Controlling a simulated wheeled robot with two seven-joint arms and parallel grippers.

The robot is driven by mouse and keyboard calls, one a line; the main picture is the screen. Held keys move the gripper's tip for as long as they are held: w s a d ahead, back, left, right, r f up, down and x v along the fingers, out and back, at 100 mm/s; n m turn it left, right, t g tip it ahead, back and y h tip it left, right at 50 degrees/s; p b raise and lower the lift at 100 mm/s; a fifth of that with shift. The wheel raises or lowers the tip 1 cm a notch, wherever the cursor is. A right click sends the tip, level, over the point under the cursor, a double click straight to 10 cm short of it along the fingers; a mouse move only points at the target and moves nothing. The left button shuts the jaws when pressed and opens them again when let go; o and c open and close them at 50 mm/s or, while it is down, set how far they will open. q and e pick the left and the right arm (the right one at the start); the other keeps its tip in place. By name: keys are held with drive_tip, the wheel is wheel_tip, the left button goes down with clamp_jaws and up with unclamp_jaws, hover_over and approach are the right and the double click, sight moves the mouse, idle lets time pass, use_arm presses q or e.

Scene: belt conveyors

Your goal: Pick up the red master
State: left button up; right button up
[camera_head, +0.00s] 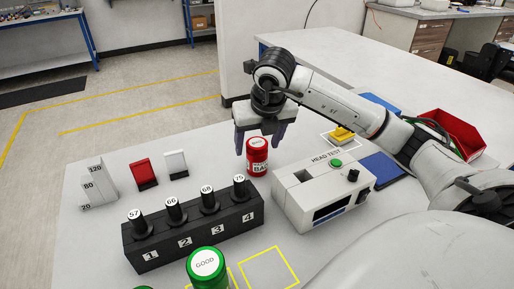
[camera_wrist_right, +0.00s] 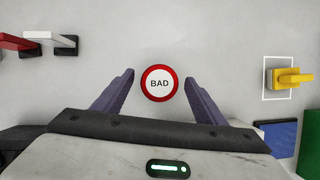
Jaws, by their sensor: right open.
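The red master (camera_head: 257,158) is a red cylinder with a white band and a white top lettered BAD. It stands upright on the white table in the head view, left of the head test box. In the right wrist view the red master (camera_wrist_right: 159,83) shows from above, between and a little beyond the two purple fingertips. My right gripper (camera_head: 259,143) is open above the red master, its fingers pointing down; in the right wrist view the gripper (camera_wrist_right: 160,85) has clear gaps on both sides of the master. My left gripper is not in view.
The HEAD TEST box (camera_head: 323,194) stands close on the right. A black numbered rack (camera_head: 193,236) with several black cylinders stands front left. A green GOOD cylinder (camera_head: 206,268) is at the front. A yellow block (camera_head: 342,134) and red bin (camera_head: 450,134) lie right.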

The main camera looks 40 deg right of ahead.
drive_tip(key=shift+w+d+f, duration=0.1)
drive_tip(key=shift+w+f, duration=0.15)
drive_tip(key=shift+f, duration=0.35)
drive_tip(key=shift+r, duration=0.1)
drive_tip(key=c, duration=1.4)
